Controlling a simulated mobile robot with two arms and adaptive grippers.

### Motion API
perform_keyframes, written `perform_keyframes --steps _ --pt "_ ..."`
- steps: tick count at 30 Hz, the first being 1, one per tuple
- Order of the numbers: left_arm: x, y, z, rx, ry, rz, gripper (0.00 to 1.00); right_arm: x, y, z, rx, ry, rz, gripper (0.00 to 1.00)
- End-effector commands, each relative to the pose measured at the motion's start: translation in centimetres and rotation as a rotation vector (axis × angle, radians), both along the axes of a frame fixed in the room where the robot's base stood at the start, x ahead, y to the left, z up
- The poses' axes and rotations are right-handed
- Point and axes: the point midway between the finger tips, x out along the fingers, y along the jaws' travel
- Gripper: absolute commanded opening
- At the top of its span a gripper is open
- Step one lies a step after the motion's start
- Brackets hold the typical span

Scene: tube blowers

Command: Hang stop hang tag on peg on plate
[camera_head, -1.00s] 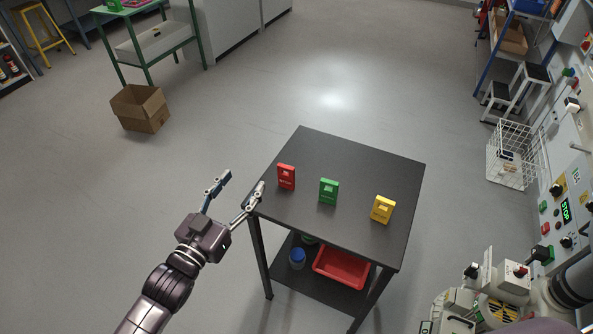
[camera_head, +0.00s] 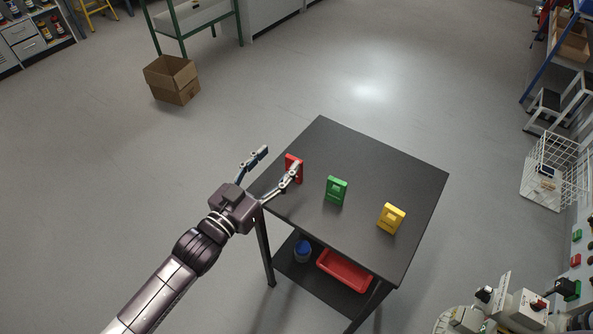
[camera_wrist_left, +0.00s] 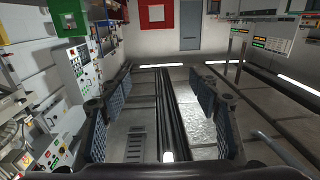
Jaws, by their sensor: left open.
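A red tag (camera_head: 290,160) stands upright on the dark table (camera_head: 385,165), near its left edge. A green tag (camera_head: 336,191) and a yellow tag (camera_head: 391,218) stand to its right. Their lettering is too small to read. My left gripper (camera_head: 279,162) is open and empty at the table's left edge. One finger partly covers the red tag in the head view; I cannot tell if it touches. In the left wrist view the red tag (camera_wrist_left: 156,27) and green tag (camera_wrist_left: 68,33) lie beyond the open fingers (camera_wrist_left: 163,105). No peg can be made out. My right gripper is not in view.
A red bin (camera_head: 344,271) and a blue-capped container (camera_head: 303,250) are on the table's lower shelf. A machine (camera_head: 510,310) stands at the lower right, with a wire basket (camera_head: 553,175) behind it. A cardboard box (camera_head: 172,80) is on the floor at the upper left.

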Motion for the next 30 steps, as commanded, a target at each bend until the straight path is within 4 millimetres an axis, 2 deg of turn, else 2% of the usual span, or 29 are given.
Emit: perform_keyframes --steps 1,8,15,18,23,30 --pt "0.0 0.0 -1.0 0.001 0.001 0.000 0.56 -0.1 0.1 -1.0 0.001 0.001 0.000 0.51" --pt "0.0 0.0 -3.6 0.000 0.000 0.000 0.56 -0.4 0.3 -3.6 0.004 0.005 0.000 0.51" --pt "0.0 0.0 -7.5 0.000 0.000 0.000 0.56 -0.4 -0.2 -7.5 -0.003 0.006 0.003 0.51" --pt "0.0 0.0 -8.3 0.000 0.000 0.000 0.56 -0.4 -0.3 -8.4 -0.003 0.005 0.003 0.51" --pt "0.5 -0.3 -8.4 -0.001 -0.001 0.000 0.56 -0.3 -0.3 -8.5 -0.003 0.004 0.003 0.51" --pt "2.8 -1.9 -8.1 -0.001 -0.002 0.000 0.56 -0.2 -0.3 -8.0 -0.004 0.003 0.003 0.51"
